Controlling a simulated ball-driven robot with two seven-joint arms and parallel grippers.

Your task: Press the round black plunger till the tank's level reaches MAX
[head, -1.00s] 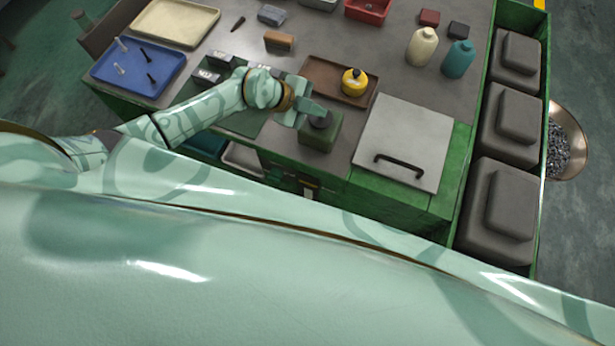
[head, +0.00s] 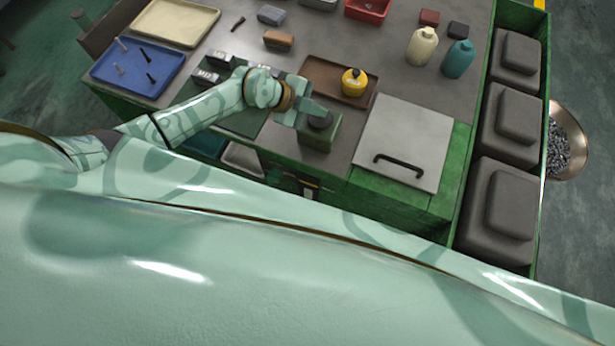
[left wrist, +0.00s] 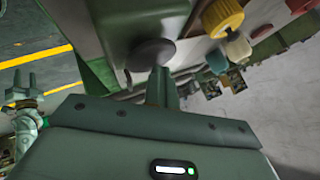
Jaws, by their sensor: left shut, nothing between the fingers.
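The round black plunger (head: 320,122) sits on top of a small green tank (head: 319,139) at the bench's front edge. My left gripper (head: 318,111) is shut and empty, with its fingertips over the plunger's far side. In the left wrist view the plunger shows as a dark disc (left wrist: 152,53) close by the shut fingers (left wrist: 163,86). I cannot tell whether they touch it. No level or MAX mark on the tank can be read. My right gripper (left wrist: 23,84) shows small at the left wrist view's left edge, its fingers apart.
A brown tray (head: 317,72) with a yellow bottle (head: 354,83) lies behind the tank. A grey lid with a black handle (head: 405,140) is to its right. Small labelled dark blocks (head: 207,77) stand near my left forearm. A blue tray (head: 132,86) is further left.

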